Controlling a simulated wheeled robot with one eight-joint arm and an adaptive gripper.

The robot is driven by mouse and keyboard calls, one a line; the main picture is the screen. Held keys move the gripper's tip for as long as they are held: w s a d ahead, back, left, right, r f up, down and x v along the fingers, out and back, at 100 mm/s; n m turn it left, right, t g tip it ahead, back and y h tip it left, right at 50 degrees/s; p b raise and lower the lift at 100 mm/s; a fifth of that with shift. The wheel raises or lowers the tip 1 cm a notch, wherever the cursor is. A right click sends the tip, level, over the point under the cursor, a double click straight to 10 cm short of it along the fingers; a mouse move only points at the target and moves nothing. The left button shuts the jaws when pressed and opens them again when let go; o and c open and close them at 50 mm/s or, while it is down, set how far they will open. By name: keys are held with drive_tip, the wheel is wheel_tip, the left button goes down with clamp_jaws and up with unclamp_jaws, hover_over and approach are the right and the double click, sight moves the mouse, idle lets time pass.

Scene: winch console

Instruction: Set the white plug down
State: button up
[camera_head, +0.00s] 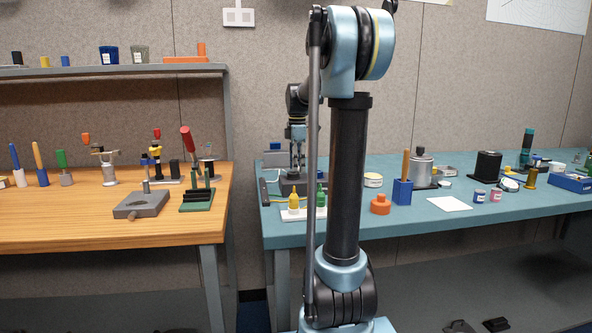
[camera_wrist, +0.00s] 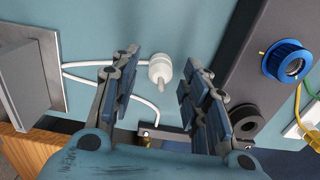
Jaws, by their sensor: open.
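The white plug (camera_wrist: 160,68) shows in the wrist view between the spread fingers of my gripper (camera_wrist: 160,82). Its narrow grey tip points toward the palm, and a gap shows on each side between plug and fingers. It appears to be over or on the blue bench top; the exact contact cannot be told. A white cable (camera_wrist: 90,64) runs from it to the left and loops back under the fingers. In the head view my gripper (camera_head: 297,135) is low over the left part of the blue bench (camera_head: 400,220); the plug is hidden there.
A grey block (camera_wrist: 30,75) is at left.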

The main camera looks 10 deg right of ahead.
wheel_tip(320, 180, up, 11)
idle(0.4)
drive_tip(key=shift+f, duration=0.1)
